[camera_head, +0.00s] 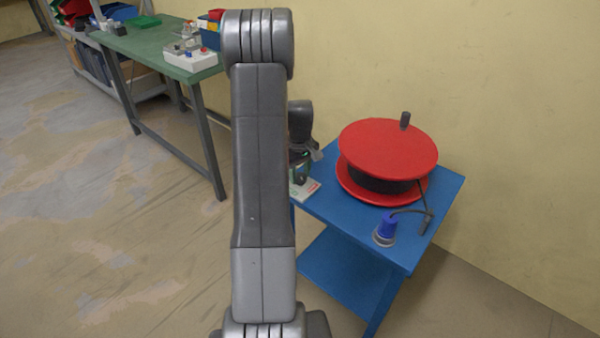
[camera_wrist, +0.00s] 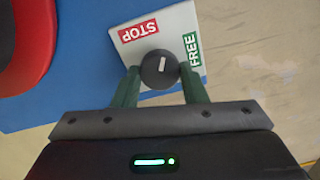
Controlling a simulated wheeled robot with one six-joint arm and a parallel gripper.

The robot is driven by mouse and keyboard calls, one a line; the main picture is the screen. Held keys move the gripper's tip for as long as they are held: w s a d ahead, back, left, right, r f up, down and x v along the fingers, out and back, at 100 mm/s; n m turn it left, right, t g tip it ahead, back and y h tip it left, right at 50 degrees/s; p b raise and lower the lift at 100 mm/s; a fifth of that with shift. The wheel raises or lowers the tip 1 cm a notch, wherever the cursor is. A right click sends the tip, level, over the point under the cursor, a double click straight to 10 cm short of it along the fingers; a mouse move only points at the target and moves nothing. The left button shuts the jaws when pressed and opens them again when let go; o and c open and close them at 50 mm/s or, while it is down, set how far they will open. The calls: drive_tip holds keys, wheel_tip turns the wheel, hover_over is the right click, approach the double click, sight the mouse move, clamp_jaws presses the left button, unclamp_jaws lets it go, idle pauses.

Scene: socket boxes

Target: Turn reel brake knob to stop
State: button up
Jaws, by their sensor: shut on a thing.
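The dark round brake knob (camera_wrist: 158,70) sits on a white plate (camera_wrist: 176,18) with a red STOP label (camera_wrist: 138,31) and a green FREE label (camera_wrist: 191,49). The knob's white mark runs roughly up the wrist picture, between the two labels. My gripper (camera_wrist: 160,73) is shut on the knob, one green finger on each side. In the head view the plate (camera_head: 307,190) shows at the left edge of the blue table, and my gripper there is partly hidden by my arm. The red reel (camera_head: 388,147) stands on the table right of my gripper.
A green bench (camera_head: 150,45) with boxes stands at the back left. A wall rises behind the table; the floor on the left is clear.

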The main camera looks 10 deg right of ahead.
sight(300, 175)
drive_tip(key=n, duration=0.5)
drive_tip(key=shift+n, duration=0.4)
idle(0.3)
drive_tip(key=o, duration=1)
drive_tip(key=shift+c, duration=0.2)
drive_tip(key=shift+r, duration=0.15)
wheel_tip(300, 175, up, 14)
drive_tip(key=p, duration=0.1)
drive_tip(key=shift+f, duration=0.2)
drive_tip(key=shift+f, duration=0.15)
wheel_tip(300, 175, down, 14)
drive_tip(key=shift+r+b, duration=0.15)
drive_tip(key=shift+b, duration=0.35)
